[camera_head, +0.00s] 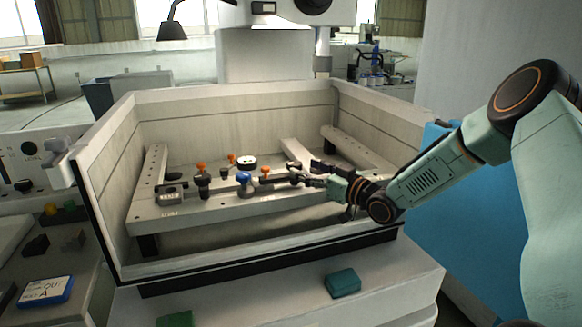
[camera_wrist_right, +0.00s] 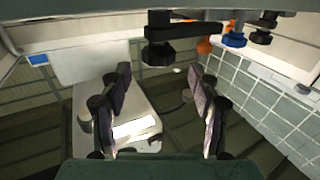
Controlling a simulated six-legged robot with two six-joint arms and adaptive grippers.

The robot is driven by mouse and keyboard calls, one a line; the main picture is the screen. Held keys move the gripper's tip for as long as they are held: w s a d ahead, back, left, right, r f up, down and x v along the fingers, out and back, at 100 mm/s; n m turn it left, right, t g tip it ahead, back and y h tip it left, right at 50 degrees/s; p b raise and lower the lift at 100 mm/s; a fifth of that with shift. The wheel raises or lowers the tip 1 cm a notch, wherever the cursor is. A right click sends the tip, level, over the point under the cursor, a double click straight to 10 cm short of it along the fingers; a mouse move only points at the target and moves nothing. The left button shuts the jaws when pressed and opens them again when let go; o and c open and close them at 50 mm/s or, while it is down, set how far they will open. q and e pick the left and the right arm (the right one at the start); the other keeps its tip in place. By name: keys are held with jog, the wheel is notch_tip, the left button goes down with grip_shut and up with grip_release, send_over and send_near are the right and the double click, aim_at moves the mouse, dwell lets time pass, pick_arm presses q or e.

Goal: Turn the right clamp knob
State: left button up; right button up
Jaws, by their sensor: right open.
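The clamp knobs stand on a pale work frame (camera_head: 180,213) inside the open tank. A blue knob (camera_head: 243,178) is near the middle, with a black knob (camera_head: 203,181) to its left. In the right wrist view, a dark clamp part with a knob-like head (camera_wrist_right: 172,42) is beyond my fingers, near the top; it appears to be the right clamp. My right gripper (camera_head: 309,174) is open at the right end of the clamp row. In the right wrist view its fingers (camera_wrist_right: 163,100) are apart, with nothing between them. My left gripper is not in view.
The tank walls (camera_head: 250,252) surround the frame on the front and sides. Orange knobs (camera_head: 265,171) and a round white-topped part (camera_head: 246,161) stand close by. A green block (camera_head: 342,283) lies on the front ledge. A blue panel (camera_head: 440,235) is at the right.

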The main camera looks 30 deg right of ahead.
aim_at(300, 167)
jog(key=x, duration=0.3)
jog(key=b+x, duration=0.1)
jog(key=shift+w+d+f, duration=0.1)
jog(key=shift+w+f, duration=0.25)
jog(key=shift+w, duration=0.05)
jog(key=shift+w+a+r, duration=0.25)
jog(key=shift+d, duration=0.1)
jog(key=shift+w+f, duration=0.1)
jog(key=shift+w, duration=0.05)
jog(key=shift+c, duration=1.2)
jog(key=c, duration=1)
